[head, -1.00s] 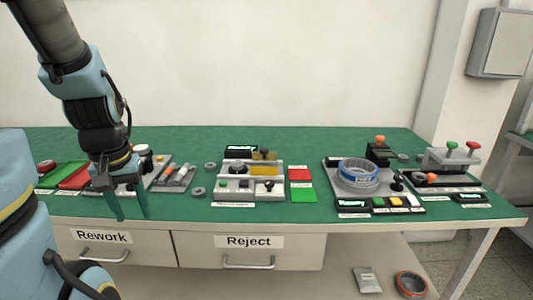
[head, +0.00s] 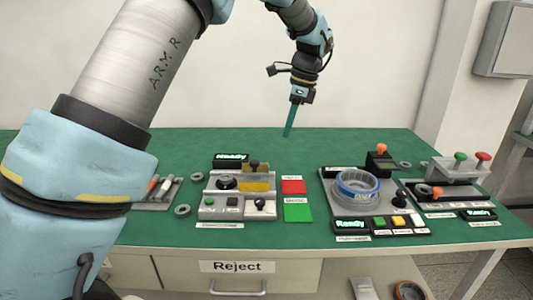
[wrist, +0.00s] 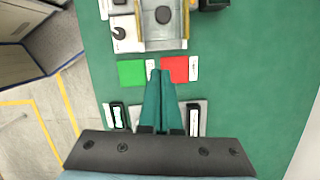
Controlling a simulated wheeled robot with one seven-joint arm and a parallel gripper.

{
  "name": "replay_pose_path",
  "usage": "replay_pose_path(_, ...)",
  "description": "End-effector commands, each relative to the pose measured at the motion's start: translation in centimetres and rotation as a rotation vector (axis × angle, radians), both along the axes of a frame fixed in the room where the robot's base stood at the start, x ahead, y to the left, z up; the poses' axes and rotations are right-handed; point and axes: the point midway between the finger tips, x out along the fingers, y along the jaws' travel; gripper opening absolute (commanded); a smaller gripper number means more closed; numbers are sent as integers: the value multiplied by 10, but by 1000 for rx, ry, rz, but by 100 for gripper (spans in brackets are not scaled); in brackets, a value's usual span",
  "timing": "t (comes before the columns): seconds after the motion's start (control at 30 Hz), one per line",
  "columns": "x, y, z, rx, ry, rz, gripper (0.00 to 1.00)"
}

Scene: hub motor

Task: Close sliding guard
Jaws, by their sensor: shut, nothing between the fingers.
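The middle fixture (head: 210,201) is a light grey station with a dark round part (head: 227,183) in it. A yellow see-through panel (head: 257,187), which looks like the sliding guard, stands at its right; a black knob (head: 254,165) shows behind it. In the wrist view the fixture (wrist: 148,42) is at the top, with yellow strips along its sides. How far the guard is open I cannot tell. My gripper (head: 288,134) is shut and empty, pointing down above the back of the table, behind and right of the fixture. Its teal fingers (wrist: 163,73) lie together in the wrist view.
A red pad (head: 293,186) and a green pad (head: 298,212) lie right of the fixture. A station with a blue-ringed part (head: 358,185) stands further right, then one with red and green knobs (head: 470,158). The table's back middle is clear.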

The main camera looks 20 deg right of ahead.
Motion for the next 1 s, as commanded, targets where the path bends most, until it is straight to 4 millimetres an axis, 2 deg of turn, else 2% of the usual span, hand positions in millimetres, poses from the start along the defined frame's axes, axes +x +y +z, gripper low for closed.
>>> replay_pose_path(0.47, 11, 19, -87, 2, 2, 6, 0)
replay_pose_path(0.7, 29, 45, -92, -2, 0, 8, 0)
replay_pose_path(1.0, 34, 52, -95, -3, 1, 6, 0)
